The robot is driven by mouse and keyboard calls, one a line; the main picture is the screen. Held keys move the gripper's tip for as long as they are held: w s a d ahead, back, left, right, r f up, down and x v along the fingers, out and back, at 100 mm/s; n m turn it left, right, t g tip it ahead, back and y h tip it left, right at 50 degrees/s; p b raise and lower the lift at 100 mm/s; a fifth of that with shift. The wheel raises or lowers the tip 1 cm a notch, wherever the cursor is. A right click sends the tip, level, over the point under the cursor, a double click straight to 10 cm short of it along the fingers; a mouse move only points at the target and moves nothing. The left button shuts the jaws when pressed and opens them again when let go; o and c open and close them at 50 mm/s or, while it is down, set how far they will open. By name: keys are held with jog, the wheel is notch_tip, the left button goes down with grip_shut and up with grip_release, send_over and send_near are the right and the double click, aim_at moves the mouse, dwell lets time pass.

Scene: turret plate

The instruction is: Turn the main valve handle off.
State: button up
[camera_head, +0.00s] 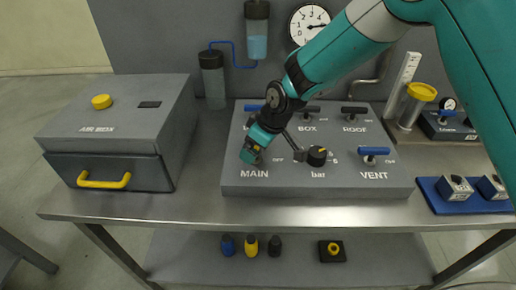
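The grey turret plate panel (345,180) stands on the metal table, with a "MAIN" label at its front left and "OFF" to the right of that. My gripper (272,148) is low over this front left part, just above the MAIN label. The main valve's handle is mostly hidden behind my gripper, so I cannot tell its angle or whether my gripper touches it. A grey finger-like piece reaches down near the black knob. The view is too small to show whether the fingers are closed on anything.
The black "bar" knob (317,155) and blue VENT handle (374,151) are to the right. Black BOX (308,109) and ROOF (354,110) handles lie behind. A grey air box (120,125) stands left. A blue mat (440,203) lies right. A gauge (309,22) hangs behind.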

jog(key=m+t+h+b, duration=0.1)
jog(key=m, duration=0.2)
jog(key=m+t+b, duration=0.1)
jog(key=m, duration=0.2)
jog(key=shift+s+a+m+h, duration=0.1)
jog(key=shift+a+m+h, duration=0.1)
jog(key=shift+m+h, duration=0.15)
jog(key=m+h+b, duration=0.1)
jog(key=m+h, duration=0.1)
jog(key=m, duration=0.3)
jog(key=shift+a+b, duration=0.1)
jog(key=shift+b, duration=0.25)
jog(key=shift+r+m, duration=0.1)
jog(key=shift+m, duration=0.25)
jog(key=o, duration=0.6)
jog(key=b+v, duration=0.1)
jog(key=v, duration=0.7)
jog(key=b+v, duration=0.1)
jog(key=v, duration=0.8)
jog(key=shift+s+a, duration=0.15)
jog(key=shift+s, duration=0.15)
